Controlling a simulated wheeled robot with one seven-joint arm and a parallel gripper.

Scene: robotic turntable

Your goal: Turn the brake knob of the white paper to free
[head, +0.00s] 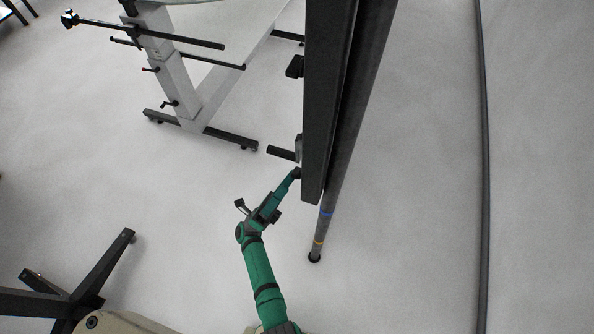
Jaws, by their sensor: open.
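My green arm reaches up from the bottom middle of the head view. My gripper (295,174) is at its far end, small and dark, at the left edge of a tall dark panel (322,110) near its lower end. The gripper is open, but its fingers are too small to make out. Just above it, a short dark cylinder (281,153) sticks out to the left beside a small grey part (298,147). I cannot tell which part is the brake knob. No white paper can be made out. Whether the gripper touches anything is unclear.
A dark pole (340,160) with blue and yellow bands stands beside the panel. A black block (295,66) juts from the panel higher up. A grey-legged stand (182,84) is upper left, dark legs (92,285) lower left. A cable (485,180) runs down the right. Pale floor between is clear.

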